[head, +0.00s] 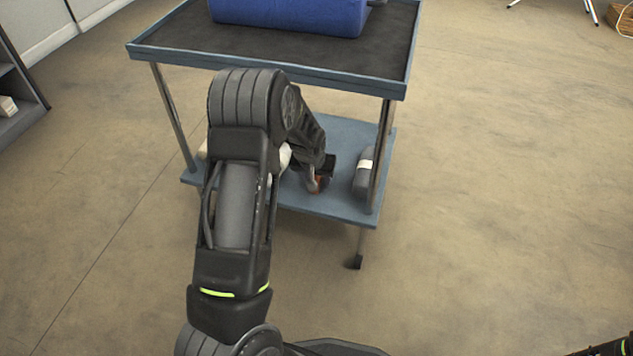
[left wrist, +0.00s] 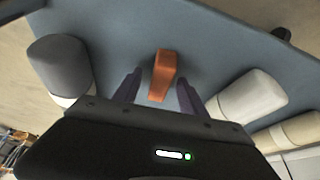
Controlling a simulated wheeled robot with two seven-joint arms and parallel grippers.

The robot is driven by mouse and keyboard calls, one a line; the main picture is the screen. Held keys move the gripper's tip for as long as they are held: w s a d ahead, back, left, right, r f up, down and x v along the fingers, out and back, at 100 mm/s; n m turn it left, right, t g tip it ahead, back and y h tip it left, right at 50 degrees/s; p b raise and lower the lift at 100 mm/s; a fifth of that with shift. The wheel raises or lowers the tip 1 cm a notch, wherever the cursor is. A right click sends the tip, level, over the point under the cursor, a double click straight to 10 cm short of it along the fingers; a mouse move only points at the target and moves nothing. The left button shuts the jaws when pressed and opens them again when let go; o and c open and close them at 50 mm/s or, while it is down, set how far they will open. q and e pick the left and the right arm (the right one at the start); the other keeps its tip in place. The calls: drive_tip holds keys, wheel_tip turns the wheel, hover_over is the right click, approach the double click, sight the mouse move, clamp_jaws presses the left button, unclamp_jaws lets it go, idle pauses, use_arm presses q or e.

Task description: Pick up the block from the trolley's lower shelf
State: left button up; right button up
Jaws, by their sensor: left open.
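The block is orange-red and lies on the trolley's blue-grey lower shelf. In the left wrist view the block (left wrist: 162,75) is between the tips of my left gripper (left wrist: 158,85), whose two fingers are spread with space on both sides. In the head view my left arm reaches under the top tray, and my left gripper (head: 319,178) is at the lower shelf (head: 310,200), largely hiding the block. Whether the fingers touch the shelf cannot be told. At the lower right corner of the head view a bit of dark arm shows, without its gripper.
A grey roll with a white band (head: 363,174) lies right of my gripper; it also shows in the left wrist view (left wrist: 62,65). A white roll (left wrist: 252,95) and a beige roll (left wrist: 290,132) lie opposite. The top tray (head: 270,65) and posts surround my arm.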

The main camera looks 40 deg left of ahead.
use_arm(q)
drive_tip(key=shift+c, duration=0.2)
clamp_jaws()
idle(0.6)
